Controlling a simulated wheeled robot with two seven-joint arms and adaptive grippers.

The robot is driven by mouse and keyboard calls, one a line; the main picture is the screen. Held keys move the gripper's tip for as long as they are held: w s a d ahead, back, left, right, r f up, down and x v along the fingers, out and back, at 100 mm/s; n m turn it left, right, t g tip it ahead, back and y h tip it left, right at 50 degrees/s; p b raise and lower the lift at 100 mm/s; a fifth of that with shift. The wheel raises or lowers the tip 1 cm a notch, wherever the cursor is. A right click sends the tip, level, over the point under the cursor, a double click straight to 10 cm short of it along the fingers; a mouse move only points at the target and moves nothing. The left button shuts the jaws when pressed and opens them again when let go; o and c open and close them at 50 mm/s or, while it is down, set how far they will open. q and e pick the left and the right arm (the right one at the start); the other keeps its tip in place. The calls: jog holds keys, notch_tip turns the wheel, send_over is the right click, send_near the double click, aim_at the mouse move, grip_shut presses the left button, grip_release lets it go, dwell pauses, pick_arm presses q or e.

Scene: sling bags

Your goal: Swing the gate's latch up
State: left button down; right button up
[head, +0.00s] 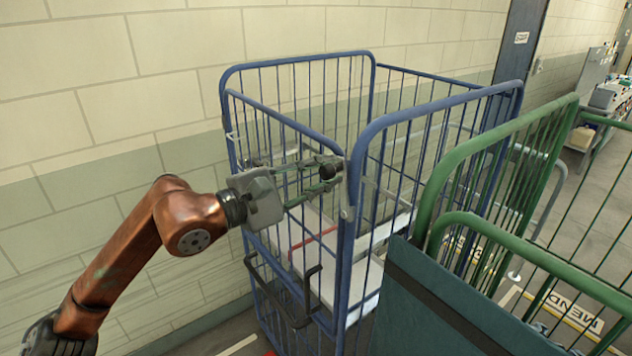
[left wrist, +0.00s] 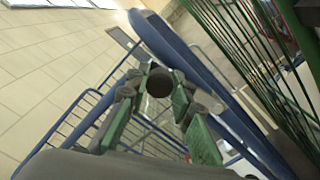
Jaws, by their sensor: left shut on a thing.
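The blue wire cage has a front gate (head: 283,110) at its left, meeting the corner post (head: 343,275). My left gripper (head: 328,174) is at the gate's upper edge beside that post. Its fingers are shut on the latch, whose dark round end (head: 327,171) shows between them. In the left wrist view the latch's round end (left wrist: 159,82) sits between the green-padded fingers of the left gripper (left wrist: 158,92). Grey metal (head: 347,200) hangs on the post just right of the fingertips. The fingers hide most of the latch, so its exact angle is unclear. My right gripper is out of view.
White boxes (head: 345,312) and a red strip (head: 313,240) show inside the cage. A black handle (head: 290,318) is low on the gate. A green cage (head: 480,140) and teal panel (head: 430,300) stand close at right. A block wall (head: 80,120) is at left.

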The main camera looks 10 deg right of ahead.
pick_arm(q)
jog(key=shift+s+d+m+b, duration=0.25)
jog(key=shift+s+m+b, duration=0.2)
jog(key=shift+m, duration=0.1)
jog(key=shift+s+d+m+b, duration=0.2)
jog(key=shift+s+m+b, duration=0.15)
jog(key=shift+s+m, duration=0.15)
jog(key=c, duration=1.7)
grip_release()
jog(key=v, duration=1.2)
